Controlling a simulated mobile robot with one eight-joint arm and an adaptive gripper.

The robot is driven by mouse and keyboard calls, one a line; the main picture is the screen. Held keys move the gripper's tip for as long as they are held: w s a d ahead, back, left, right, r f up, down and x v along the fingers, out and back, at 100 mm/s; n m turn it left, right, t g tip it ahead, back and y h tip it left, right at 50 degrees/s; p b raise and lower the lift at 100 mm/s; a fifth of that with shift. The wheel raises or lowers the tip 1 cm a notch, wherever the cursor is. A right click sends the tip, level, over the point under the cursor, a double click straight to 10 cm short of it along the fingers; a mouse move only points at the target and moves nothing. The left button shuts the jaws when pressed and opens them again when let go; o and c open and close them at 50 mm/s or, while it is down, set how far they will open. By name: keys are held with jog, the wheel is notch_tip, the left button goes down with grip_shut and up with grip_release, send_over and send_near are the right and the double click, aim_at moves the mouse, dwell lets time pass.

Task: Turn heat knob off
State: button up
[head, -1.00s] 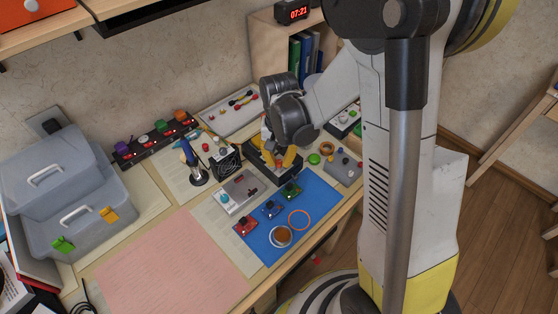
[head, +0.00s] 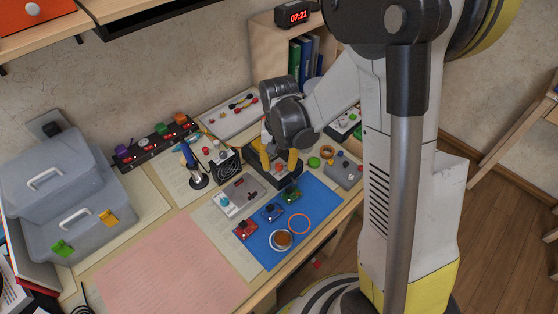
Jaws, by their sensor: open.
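A dark box with a light top (head: 257,174) stands on the desk right under my gripper. A small red knob (head: 280,166) shows on it between my fingers; no label is readable, so I cannot tell if it is the heat knob. My gripper (head: 279,164) points down with its two yellow fingers apart, one on each side of the red knob. I cannot tell whether the fingers touch it. The wrist hides the back of the box.
A black fan (head: 226,167) and a soldering iron in its stand (head: 194,166) are close on the left. A blue mat (head: 266,238) with small boards lies in front. A grey box with buttons (head: 346,170) is at right. The pink mat (head: 170,265) is bare.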

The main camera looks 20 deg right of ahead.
aim_at(279, 165)
notch_tip(279, 165, up, 12)
dwell(0.4)
dwell(0.3)
jog(key=s+r+n+t, duration=0.4)
jog(key=s+r+t, duration=0.3)
jog(key=s, duration=0.5)
jog(key=shift+s+a+r, duration=0.15)
jog(key=shift+s+a, duration=0.05)
jog(key=shift+a, duration=0.1)
dwell(0.5)
